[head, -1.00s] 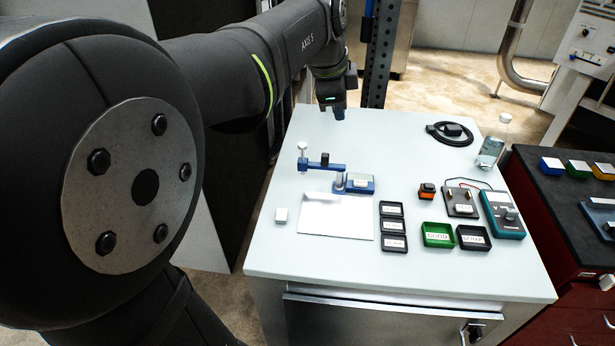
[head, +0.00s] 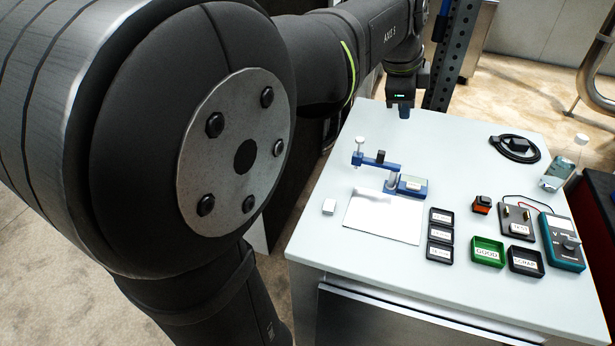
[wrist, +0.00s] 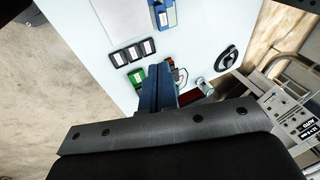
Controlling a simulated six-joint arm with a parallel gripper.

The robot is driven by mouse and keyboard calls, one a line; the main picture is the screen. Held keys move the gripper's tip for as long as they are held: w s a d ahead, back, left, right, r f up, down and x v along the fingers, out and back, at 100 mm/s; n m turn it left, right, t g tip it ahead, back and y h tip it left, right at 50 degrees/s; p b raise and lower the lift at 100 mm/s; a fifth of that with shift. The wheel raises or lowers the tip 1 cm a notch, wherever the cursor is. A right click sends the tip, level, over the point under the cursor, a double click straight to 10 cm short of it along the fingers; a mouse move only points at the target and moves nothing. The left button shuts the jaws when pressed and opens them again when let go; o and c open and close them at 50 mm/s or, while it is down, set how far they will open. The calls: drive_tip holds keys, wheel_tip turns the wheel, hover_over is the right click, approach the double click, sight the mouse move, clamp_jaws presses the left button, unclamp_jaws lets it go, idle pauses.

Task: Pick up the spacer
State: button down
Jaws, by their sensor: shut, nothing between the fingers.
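I cannot tell for sure which thing is the spacer. A small white block (head: 329,206) stands on the table left of the white sheet (head: 385,222). A pale, low shape (head: 372,195) lies at the sheet's back edge, too faint to make out. My gripper (head: 404,112) hangs above the back of the table, behind the blue gauge stand (head: 378,163) and apart from all objects. Its blue fingers (wrist: 157,88) are shut and empty in the wrist view. They hide part of the table there.
Three black labelled trays (head: 440,234) stand right of the sheet. Beyond are a green GOOD tray (head: 487,253), a black SCRAP tray (head: 525,262), an orange block (head: 482,205) and a teal meter (head: 562,243). A coiled black cable (head: 515,147) lies at the back. The table's middle back is clear.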

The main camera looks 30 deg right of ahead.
drive_tip(key=c, duration=1)
unclamp_jaws()
drive_tip(key=shift+c, duration=0.2)
drive_tip(key=w+a+f+n+t+y, duration=0.2)
drive_tip(key=w+a+f+n, duration=0.1)
drive_tip(key=a+f+n, duration=1.4)
drive_tip(key=n, duration=0.2)
hover_over(329, 205)
drive_tip(key=s+a, duration=0.2)
wheel_tip(329, 205, down, 10)
drive_tip(key=shift+r, duration=0.25)
drive_tip(key=shift+h, duration=0.3)
drive_tip(key=shift+x, duration=2.65)
